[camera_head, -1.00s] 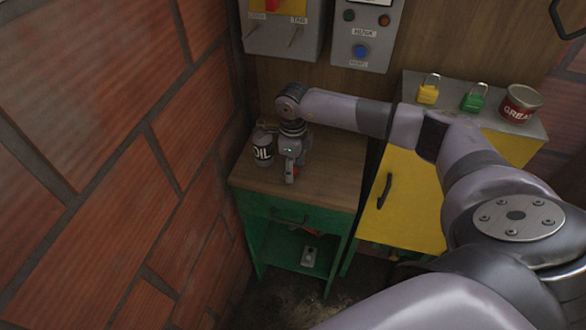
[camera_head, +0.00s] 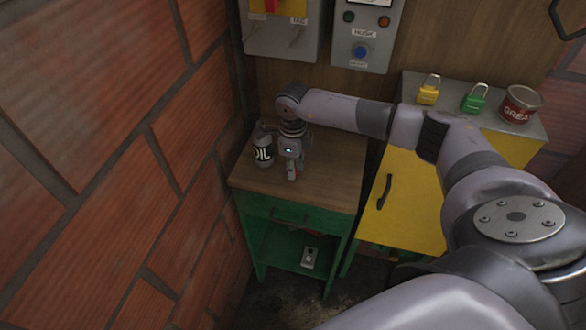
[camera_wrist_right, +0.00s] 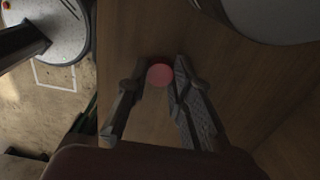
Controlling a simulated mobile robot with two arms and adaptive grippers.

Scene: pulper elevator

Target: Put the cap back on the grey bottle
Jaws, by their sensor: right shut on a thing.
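The grey bottle, labelled OIL (camera_head: 263,150), stands upright at the left back of the small wooden-topped cabinet. My right gripper (camera_head: 293,175) points down over the same top, just right of the bottle. It is shut on the small round red cap (camera_wrist_right: 160,75), which shows between its fingertips in the right wrist view. A bit of red also shows at the fingertips in the head view. The cap is apart from the bottle. I cannot tell how high it is above the wood. The bottle's top is partly hard to make out. My left gripper is not in view.
The wooden top (camera_head: 336,165) is clear to the right. A brick wall (camera_head: 120,120) stands close on the left. Control boxes (camera_head: 362,40) hang behind. A yellow cabinet (camera_head: 408,195) at right bears a yellow padlock (camera_head: 428,95), a green padlock (camera_head: 473,101) and a grease tin (camera_head: 519,105).

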